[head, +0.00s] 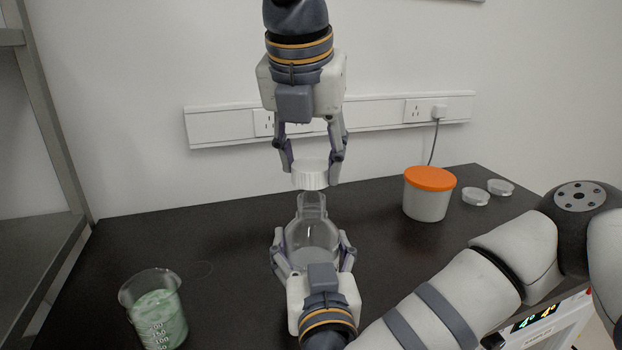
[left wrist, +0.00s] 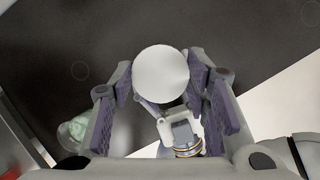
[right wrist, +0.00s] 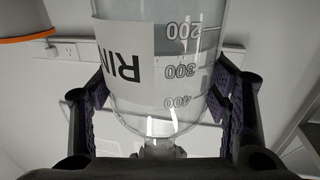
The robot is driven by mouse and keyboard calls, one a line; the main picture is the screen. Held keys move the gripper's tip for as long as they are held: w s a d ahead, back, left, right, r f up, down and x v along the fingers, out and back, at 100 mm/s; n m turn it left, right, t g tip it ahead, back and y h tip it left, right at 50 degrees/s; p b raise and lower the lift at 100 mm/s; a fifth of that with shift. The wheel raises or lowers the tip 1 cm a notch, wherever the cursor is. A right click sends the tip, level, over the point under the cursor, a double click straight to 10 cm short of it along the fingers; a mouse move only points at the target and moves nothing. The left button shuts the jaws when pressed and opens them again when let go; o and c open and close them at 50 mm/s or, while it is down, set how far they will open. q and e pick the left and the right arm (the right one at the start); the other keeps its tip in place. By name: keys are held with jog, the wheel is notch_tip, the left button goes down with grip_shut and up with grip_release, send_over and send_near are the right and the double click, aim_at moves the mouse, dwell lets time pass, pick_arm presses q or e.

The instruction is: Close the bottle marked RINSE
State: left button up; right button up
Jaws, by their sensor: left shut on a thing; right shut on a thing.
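A white ribbed cap (head: 310,179) is held between the fingers of my left gripper (head: 312,172), which points down from above. In the left wrist view the cap (left wrist: 161,73) is a plain white disc between the fingers. Below it stands a clear bottle (head: 312,232), upright, its neck almost in line under the cap. My right gripper (head: 312,250) is shut around the bottle's body from the near side. In the right wrist view the bottle (right wrist: 165,75) appears upside down, with measuring marks and a partly visible label reading "RIN".
A beaker of pale green contents (head: 158,318) stands at the front left of the dark table (head: 215,235). A white tub with an orange lid (head: 430,195) and two small clear dishes (head: 476,197) (head: 501,187) are at the back right. A metal frame (head: 50,120) is at the left.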

pick_arm(q)
jog(key=shift+f, duration=0.6)
jog(key=shift+f, duration=0.1)
jog(key=shift+f, duration=0.8)
jog(key=shift+f, duration=0.55)
pick_arm(e)
grip_shut()
pick_arm(q)
jog(key=m+h, duration=0.1)
jog(key=m, duration=0.1)
jog(key=shift+a+m, duration=0.1)
jog(key=shift+m, duration=0.3)
jog(key=m+g+h, duration=0.1)
jog(key=m, duration=0.2)
jog(key=shift+m, duration=0.3)
